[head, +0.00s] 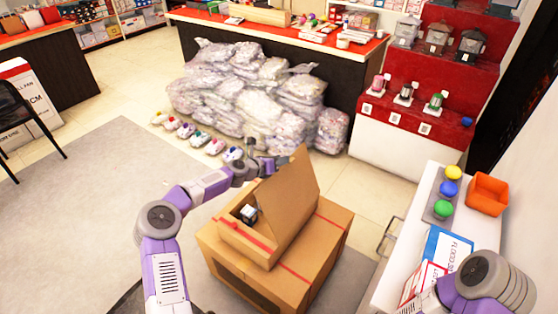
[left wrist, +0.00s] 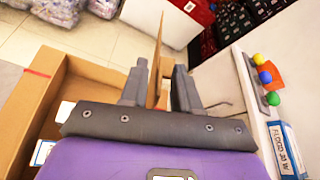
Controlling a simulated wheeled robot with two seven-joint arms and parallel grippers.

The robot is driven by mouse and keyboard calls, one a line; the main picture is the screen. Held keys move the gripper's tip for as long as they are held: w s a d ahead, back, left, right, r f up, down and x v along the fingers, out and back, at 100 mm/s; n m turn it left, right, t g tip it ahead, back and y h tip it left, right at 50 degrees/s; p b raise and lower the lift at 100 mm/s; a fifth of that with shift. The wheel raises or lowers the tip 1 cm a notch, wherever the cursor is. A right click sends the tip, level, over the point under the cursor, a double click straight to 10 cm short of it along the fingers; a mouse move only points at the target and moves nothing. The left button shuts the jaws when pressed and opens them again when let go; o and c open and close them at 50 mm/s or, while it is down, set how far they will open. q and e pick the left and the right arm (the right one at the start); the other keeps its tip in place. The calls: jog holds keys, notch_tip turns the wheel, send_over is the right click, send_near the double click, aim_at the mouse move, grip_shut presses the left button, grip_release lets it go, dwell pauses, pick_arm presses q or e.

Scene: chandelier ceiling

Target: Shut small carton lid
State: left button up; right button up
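The small brown carton (head: 237,238) sits on top of a larger cardboard box (head: 325,245). Its lid (head: 291,195) stands raised at the carton's right side, leaving the inside open. A small white and dark item (head: 248,213) lies inside. My left gripper (head: 277,163) is at the upper part of the lid. In the left wrist view, the lid (left wrist: 156,50) shows edge-on between the two spread fingers of my left gripper (left wrist: 161,75). The fingers are open, with a gap towards the right finger. My right arm shows at the lower right, but its gripper is not in view.
A white counter (head: 395,255) on the right holds an orange bin (head: 487,194), coloured balls on a grey tray and a blue-and-white box (head: 446,250). Wrapped bags (head: 250,95) are piled behind the carton. Grey floor (head: 90,190) is clear at the left.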

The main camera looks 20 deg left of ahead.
pick_arm(q)
jog(key=p+v, duration=0.1)
jog(key=v, duration=0.6)
jog(key=shift+s+p, duration=0.2)
jog(key=shift+p, duration=0.2)
jog(key=shift+a, duration=0.15)
